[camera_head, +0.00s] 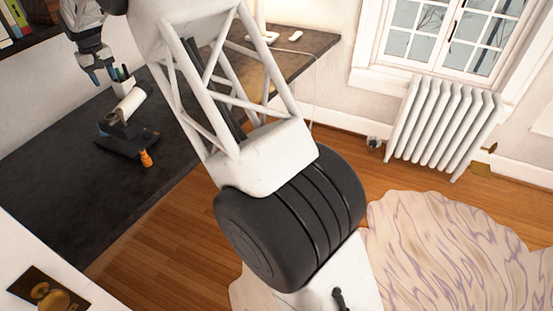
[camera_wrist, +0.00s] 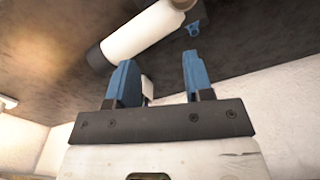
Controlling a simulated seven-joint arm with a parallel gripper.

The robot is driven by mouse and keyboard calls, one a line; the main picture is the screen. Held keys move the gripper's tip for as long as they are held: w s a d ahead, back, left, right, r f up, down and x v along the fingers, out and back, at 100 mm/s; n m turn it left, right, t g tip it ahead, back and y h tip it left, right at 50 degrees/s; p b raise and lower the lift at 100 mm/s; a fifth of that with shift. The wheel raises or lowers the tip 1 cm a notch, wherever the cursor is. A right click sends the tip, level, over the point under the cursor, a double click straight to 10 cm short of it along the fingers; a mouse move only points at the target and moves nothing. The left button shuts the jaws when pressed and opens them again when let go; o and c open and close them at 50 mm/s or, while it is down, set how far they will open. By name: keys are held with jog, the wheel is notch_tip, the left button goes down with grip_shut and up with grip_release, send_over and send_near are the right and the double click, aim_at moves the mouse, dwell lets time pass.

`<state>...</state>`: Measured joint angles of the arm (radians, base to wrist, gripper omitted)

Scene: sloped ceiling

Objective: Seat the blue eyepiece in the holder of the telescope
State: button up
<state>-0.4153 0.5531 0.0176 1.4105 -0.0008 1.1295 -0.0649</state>
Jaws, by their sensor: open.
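The telescope is a white tube (camera_head: 130,103) with dark ends, above a dark base (camera_head: 128,143) on the dark desk. In the wrist view the white tube (camera_wrist: 145,32) runs diagonally beyond my fingers. A small blue piece (camera_wrist: 193,30) shows beside a dark part at the tube's end. It looks like the eyepiece, but I cannot tell whether it sits in the holder. My gripper (camera_head: 93,78) hangs above the desk, left of and higher than the telescope in the head view. In the wrist view my gripper's blue fingers (camera_wrist: 157,70) are open with nothing gripped between them.
A small orange object (camera_head: 146,158) stands near the desk's front edge beside the base. A pen holder (camera_head: 122,80) stands behind the telescope. The dark desk (camera_head: 60,165) is clear at the front left. A radiator (camera_head: 440,125) and rug (camera_head: 450,240) are off right.

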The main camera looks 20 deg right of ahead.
jog(key=s+d+r+m, duration=0.1)
jog(key=s+d+r, duration=0.4)
jog(key=s+d, duration=0.4)
jog(key=s+d+r+m+t, duration=0.1)
jog(key=s+d+r, duration=0.3)
jog(key=s+d, duration=0.4)
jog(key=s+d+r+m, duration=0.1)
jog(key=s+d+r, duration=0.4)
jog(key=s+d, duration=0.4)
jog(key=s+d+f+m, duration=0.1)
jog(key=s+d+f, duration=0.2)
jog(key=s, duration=0.9)
jog(key=s+d+f+m, duration=0.1)
jog(key=s+d+f, duration=0.2)
jog(key=s, duration=0.9)
jog(key=s+d+f+t, duration=0.1)
jog(key=s+d+f, duration=0.2)
jog(key=s+d, duration=0.5)
jog(key=s, duration=0.4)
jog(key=shift+d+m, duration=0.35)
jog(key=shift+m, duration=0.05)
